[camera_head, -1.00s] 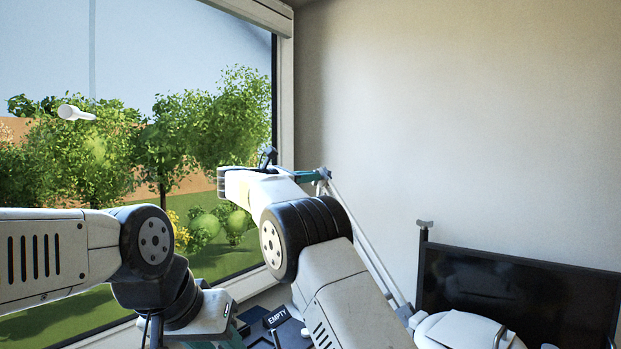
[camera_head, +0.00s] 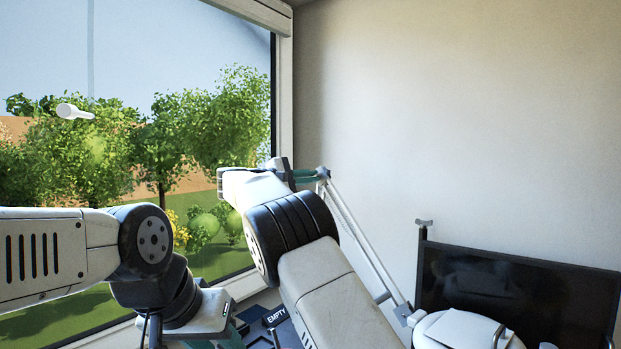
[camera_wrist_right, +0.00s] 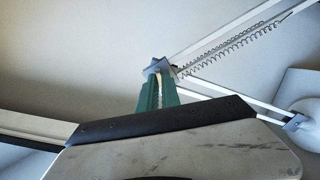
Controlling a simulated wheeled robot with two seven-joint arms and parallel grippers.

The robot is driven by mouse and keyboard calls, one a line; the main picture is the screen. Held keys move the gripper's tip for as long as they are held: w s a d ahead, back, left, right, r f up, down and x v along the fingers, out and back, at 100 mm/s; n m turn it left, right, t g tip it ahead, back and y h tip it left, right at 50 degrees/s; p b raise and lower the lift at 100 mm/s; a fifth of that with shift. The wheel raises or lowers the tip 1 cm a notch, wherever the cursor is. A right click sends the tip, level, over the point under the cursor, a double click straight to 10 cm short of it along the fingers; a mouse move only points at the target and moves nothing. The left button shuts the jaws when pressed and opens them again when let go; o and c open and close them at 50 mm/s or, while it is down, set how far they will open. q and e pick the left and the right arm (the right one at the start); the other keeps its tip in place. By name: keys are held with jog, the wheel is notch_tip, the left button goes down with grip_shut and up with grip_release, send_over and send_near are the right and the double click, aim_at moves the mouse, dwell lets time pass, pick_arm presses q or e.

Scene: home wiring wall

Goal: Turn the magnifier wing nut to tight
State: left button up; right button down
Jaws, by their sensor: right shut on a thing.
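The magnifier arm (camera_head: 352,232) is a pale, thin-barred arm rising from the lower right to a joint (camera_head: 323,173) by the wall. It also shows in the right wrist view, with coil springs along its bars (camera_wrist_right: 235,45). My right gripper (camera_head: 313,176) has teal fingers and is at that joint. In the right wrist view its fingers (camera_wrist_right: 158,78) are shut on a small blue-grey piece at the joint, the wing nut (camera_wrist_right: 157,66). The fingers hide much of it. Of my left gripper, only teal bits (camera_head: 232,338) show at the bottom edge, and its jaws cannot be made out.
The white magnifier head (camera_head: 455,328) is at the lower right, in front of a black screen (camera_head: 520,290). A dark tray labelled EMPTY (camera_head: 275,316) lies below my right arm. A large window (camera_head: 180,60) is on the left. The wall at the right is bare.

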jog(key=m, duration=0.4)
jog(key=shift+f+m, duration=0.15)
jog(key=shift+m, duration=0.15)
dwell(0.5)
jog(key=c, duration=1.6)
grip_release()
jog(key=shift+o, duration=0.2)
jog(key=v, duration=0.7)
jog(key=shift+s+a, duration=0.25)
jog(key=shift+a, duration=0.05)
